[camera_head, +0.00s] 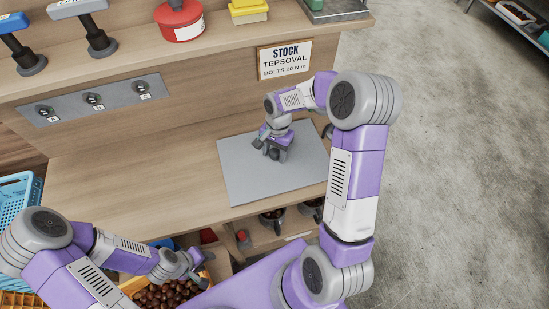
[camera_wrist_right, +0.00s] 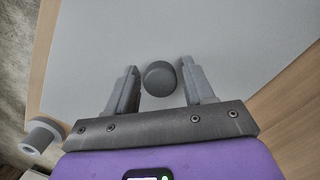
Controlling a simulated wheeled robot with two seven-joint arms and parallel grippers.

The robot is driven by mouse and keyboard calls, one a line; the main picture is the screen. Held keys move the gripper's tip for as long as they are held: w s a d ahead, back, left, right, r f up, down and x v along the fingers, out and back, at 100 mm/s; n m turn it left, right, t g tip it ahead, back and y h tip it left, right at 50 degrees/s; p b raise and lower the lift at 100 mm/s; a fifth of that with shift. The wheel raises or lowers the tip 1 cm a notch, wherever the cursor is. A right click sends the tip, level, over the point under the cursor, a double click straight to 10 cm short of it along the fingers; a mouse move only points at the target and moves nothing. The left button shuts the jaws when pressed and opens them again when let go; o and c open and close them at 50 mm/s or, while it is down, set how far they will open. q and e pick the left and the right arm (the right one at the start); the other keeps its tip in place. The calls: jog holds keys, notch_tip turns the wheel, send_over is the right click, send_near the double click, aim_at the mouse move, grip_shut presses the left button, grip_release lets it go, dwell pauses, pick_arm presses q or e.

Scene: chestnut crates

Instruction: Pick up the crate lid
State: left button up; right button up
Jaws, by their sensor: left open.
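The crate lid (camera_head: 235,185) is a flat grey panel lying on the wooden bench; in the right wrist view its grey surface (camera_wrist_right: 230,35) fills most of the picture. A round dark grey knob (camera_wrist_right: 160,78) stands on it. My right gripper (camera_head: 268,152) is over the lid; in the right wrist view its fingers (camera_wrist_right: 160,88) are open on either side of the knob, with gaps showing. My left gripper (camera_head: 196,274) is open over a yellow crate (camera_head: 133,286) of chestnuts (camera_head: 168,296) at the bottom. The arm hides part of the lid's right side.
A stock sign (camera_head: 285,60) stands behind the lid. A panel of switches (camera_head: 95,98) is on the bench's back board. A red tin (camera_head: 180,20) and yellow boxes (camera_head: 248,12) sit on the upper shelf. A blue basket (camera_head: 15,195) is at left. The bench left of the lid is clear.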

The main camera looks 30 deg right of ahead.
grip_shut()
